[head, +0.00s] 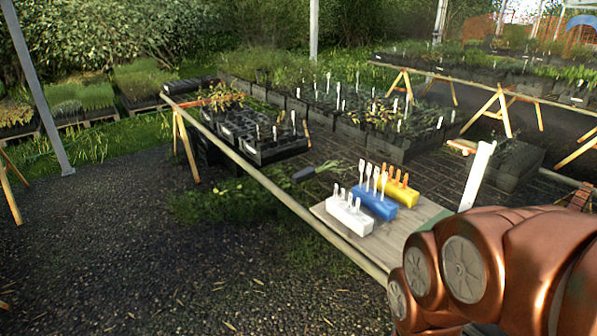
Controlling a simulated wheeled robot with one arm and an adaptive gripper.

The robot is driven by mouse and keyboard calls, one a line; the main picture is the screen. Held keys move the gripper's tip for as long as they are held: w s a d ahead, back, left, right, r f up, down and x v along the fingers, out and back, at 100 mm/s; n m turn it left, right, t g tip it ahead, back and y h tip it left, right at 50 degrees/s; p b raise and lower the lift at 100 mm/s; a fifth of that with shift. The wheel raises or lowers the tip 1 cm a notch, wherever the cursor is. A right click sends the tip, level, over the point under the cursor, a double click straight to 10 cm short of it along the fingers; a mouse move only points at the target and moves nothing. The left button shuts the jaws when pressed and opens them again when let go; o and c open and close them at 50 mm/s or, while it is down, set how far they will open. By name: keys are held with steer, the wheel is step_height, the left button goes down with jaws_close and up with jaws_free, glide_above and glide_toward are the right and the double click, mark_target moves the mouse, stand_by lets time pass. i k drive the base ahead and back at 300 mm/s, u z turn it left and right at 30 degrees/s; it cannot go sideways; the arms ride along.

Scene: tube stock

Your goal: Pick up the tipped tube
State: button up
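A dark tube (304,174) lies on its side on the bench, with its green plant (332,167) spilling out to the right. It sits between the black tray of seedling tubes (262,155) and the coloured blocks, apart from both. My gripper is not visible in the head view. Only copper-coloured links of my arm show at the lower right, well to the right of the tipped tube.
White (348,217), blue (374,205) and yellow (402,191) blocks holding upright labels stand on a board near the bench's front edge (300,208). A white post (478,175) rises to their right. Several plant trays fill the back. Gravel at left is clear.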

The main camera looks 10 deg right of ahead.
mark_target(308, 173)
steer(key=u, duration=0.9)
steer(key=i, duration=2.95)
steer(key=z, duration=1.3)
steer(key=i, duration=0.2)
steer(key=u, duration=0.25)
